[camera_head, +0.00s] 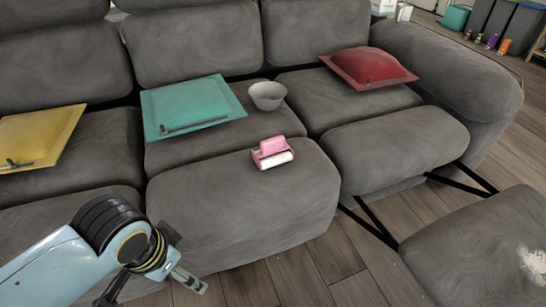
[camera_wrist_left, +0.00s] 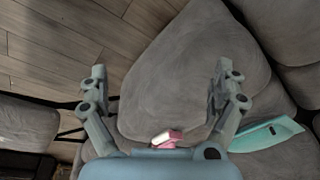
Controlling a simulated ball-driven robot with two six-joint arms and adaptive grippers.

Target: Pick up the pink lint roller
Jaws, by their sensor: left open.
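The pink lint roller (camera_head: 271,149) lies on the front part of the middle grey sofa seat, with its white roll facing the front. In the left wrist view the lint roller (camera_wrist_left: 168,136) shows at the bottom centre, partly hidden by my gripper's body. My left gripper (camera_head: 188,283) is low in front of the sofa, to the left of and apart from the lint roller. In the left wrist view its two fingers (camera_wrist_left: 160,78) are spread wide with nothing between them. My right gripper is in neither view.
A teal cushion (camera_head: 190,104), a grey bowl (camera_head: 267,95), a red cushion (camera_head: 367,67) and a yellow cushion (camera_head: 36,137) rest on the sofa (camera_head: 236,205). The seat around the lint roller is clear. Wooden floor (camera_head: 330,262) lies in front.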

